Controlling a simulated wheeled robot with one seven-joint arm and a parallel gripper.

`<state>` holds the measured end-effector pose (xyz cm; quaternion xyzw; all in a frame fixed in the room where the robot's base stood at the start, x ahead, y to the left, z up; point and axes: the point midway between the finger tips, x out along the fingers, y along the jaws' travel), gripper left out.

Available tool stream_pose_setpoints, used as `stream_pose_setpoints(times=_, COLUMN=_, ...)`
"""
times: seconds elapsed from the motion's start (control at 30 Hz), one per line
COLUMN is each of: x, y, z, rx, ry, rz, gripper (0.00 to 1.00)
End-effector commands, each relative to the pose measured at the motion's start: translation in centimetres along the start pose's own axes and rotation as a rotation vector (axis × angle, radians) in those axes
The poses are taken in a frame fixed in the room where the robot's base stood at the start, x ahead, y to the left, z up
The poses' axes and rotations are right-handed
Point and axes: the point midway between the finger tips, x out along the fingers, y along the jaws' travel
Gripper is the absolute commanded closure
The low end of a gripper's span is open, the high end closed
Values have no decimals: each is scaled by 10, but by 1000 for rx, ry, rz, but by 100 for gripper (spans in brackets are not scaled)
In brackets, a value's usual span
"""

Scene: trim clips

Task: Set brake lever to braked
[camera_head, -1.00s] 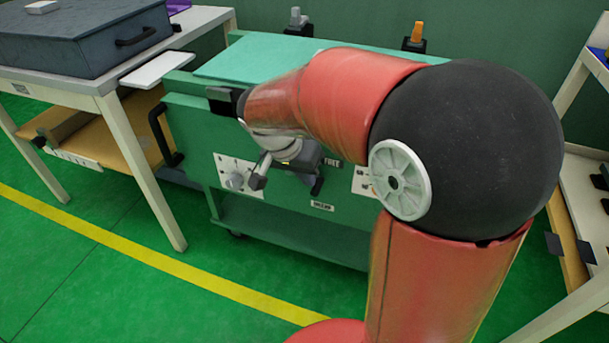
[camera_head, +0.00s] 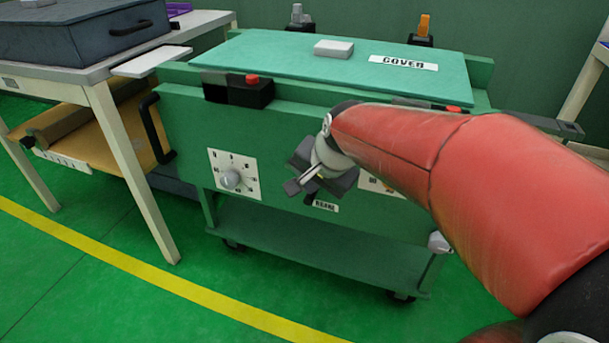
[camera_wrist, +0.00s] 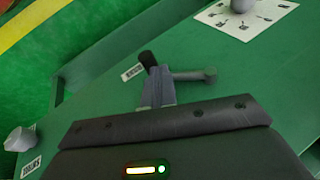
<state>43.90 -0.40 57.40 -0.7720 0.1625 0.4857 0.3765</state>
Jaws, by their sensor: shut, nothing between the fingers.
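The brake lever's black grip (camera_wrist: 148,60) shows in the wrist view, just past my fingertips and close beside the small white label. In the head view the black grip (camera_head: 309,198) points down next to the BRAKE label (camera_head: 325,206). My gripper (camera_wrist: 157,92) is shut and empty in front of the lever; I cannot tell whether it touches. A grey rod with a rounded end (camera_wrist: 195,75) extends right from there in the wrist view. My gripper (camera_head: 307,180) hides the lever's upper part and pivot in the head view.
The green cart (camera_head: 190,125) carries a dial (camera_head: 230,179) left of the lever. A COVER lid (camera_head: 270,52) with a white block (camera_head: 333,48) lies on top. A white table (camera_head: 105,75) stands left.

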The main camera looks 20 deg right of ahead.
Motion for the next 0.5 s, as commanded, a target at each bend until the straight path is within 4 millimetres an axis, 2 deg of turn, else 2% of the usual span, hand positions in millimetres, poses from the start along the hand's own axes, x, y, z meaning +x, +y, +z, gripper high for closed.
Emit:
stream_pose_setpoints(times=0.1, x=7, y=3, z=2, rx=-2, ry=-1, rz=2, gripper=100)
stream_pose_setpoints(times=0.5, x=0, y=-1, z=0, rx=-2, ry=-2, rz=4, gripper=100)
